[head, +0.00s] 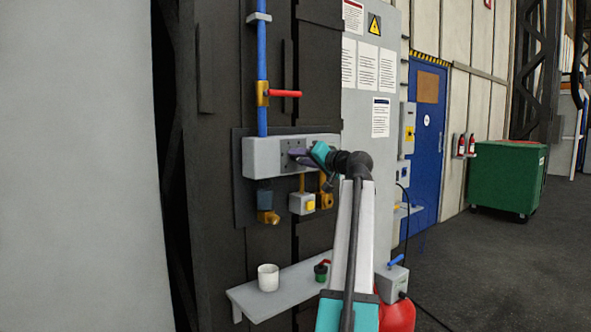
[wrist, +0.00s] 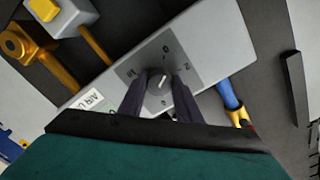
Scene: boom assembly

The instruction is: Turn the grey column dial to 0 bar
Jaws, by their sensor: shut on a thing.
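The grey dial (wrist: 160,81) sits on the face of a pale grey box (wrist: 208,38), with small numbers around it. A light line on its knob tilts up and slightly right; the exact reading is too small to tell. My gripper (wrist: 158,88) has its two dark fingers on either side of the knob and is shut on it. In the head view my gripper (head: 301,155) reaches the front of the grey box (head: 262,157) on the dark column, and hides the dial there.
A blue pipe with a red-handled valve (head: 284,93) rises above the box. Brass fittings (head: 267,216) and a yellow-buttoned box (head: 303,203) hang below it. A shelf (head: 250,302) lower down holds a white cup (head: 268,277).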

